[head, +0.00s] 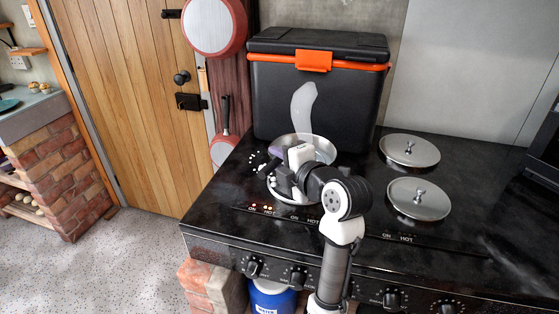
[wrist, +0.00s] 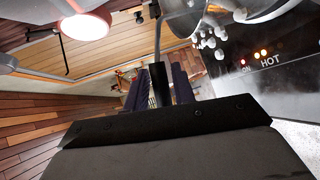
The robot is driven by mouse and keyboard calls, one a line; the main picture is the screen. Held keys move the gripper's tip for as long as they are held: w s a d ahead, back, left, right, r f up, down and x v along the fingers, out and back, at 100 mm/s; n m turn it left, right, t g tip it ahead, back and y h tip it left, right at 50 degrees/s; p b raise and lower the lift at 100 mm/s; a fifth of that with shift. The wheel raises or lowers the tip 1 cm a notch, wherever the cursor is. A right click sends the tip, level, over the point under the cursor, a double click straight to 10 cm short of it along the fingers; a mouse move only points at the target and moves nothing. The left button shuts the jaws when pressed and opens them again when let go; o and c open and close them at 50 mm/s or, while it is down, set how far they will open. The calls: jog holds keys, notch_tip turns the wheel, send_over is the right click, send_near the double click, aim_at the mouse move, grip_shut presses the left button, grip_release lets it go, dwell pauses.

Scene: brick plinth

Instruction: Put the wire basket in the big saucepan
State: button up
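A round silver pan rim (head: 322,143) shows on the stove top behind my gripper; I take it for the big saucepan, but my arm covers much of it. A second curved silver edge (head: 276,190) shows just in front of it. My gripper (head: 284,176) is over these round metal shapes, and its fingertips are not clear. In the wrist view a shiny round metal shape (wrist: 258,12) is at the top, and a thin bent grey rod (wrist: 160,40) stands near the dark fingers. I cannot make out the wire basket for certain, nor whether the gripper holds anything.
A black box with an orange latch (head: 314,62) stands at the back of the stove. Two round silver lids (head: 409,150) with knobs sit to the right. Small white lumps (head: 262,163) lie left of my gripper. Pans (head: 214,25) hang by the wooden door.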

jog(key=shift+o, duration=1.1)
jog(key=shift+r, duration=0.15)
jog(key=b+v, duration=0.2)
jog(key=v, duration=1)
jog(key=shift+b, duration=0.3)
